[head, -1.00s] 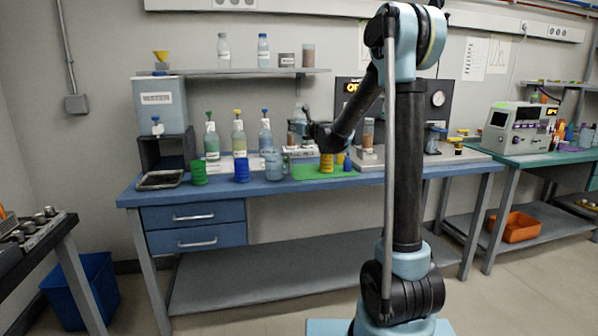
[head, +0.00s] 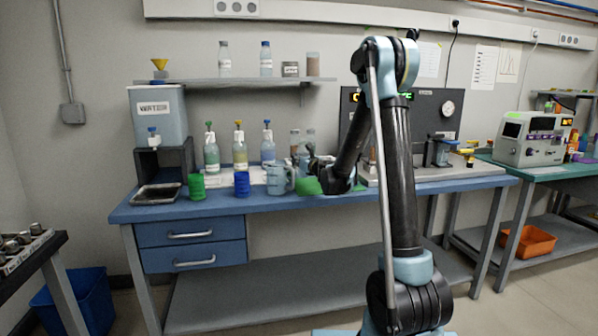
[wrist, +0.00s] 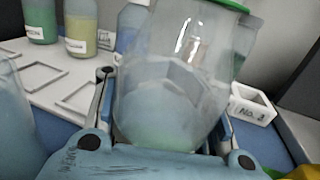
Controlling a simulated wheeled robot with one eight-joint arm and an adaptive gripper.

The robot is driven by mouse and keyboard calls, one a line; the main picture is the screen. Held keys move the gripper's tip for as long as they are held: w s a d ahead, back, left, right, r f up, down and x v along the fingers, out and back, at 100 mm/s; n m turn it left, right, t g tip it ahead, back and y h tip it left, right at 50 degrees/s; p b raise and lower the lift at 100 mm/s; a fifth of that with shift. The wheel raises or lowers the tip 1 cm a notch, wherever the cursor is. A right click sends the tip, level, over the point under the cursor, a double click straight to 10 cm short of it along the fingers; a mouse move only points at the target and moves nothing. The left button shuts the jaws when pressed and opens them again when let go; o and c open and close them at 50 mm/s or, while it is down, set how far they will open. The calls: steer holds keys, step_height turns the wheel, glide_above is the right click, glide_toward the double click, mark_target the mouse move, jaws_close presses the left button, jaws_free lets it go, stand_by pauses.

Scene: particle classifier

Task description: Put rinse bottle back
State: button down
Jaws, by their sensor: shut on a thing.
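In the wrist view my gripper (wrist: 165,150) is shut on a large clear vessel (wrist: 175,75) with pale green at its base and a green edge at the top. I cannot tell whether it is the rinse bottle. In the head view my gripper (head: 312,162) is low over the bench, and the held vessel is hard to make out. Three labelled bottles stand at the back: green-capped (head: 211,152), yellow-capped (head: 240,150) and blue-capped (head: 267,148). In the wrist view a white tray (wrist: 45,55) with empty rectangular frames lies in front of bottles.
A white box marked No. 3 (wrist: 252,105) lies right of the held vessel. A water tank (head: 158,115) stands at left.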

steer(key=shift+f, duration=2.15)
steer(key=c, duration=0.9)
jaws_free()
steer(key=shift+d, duration=0.1)
steer(key=v, duration=1.2)
steer(key=shift+s, duration=0.1)
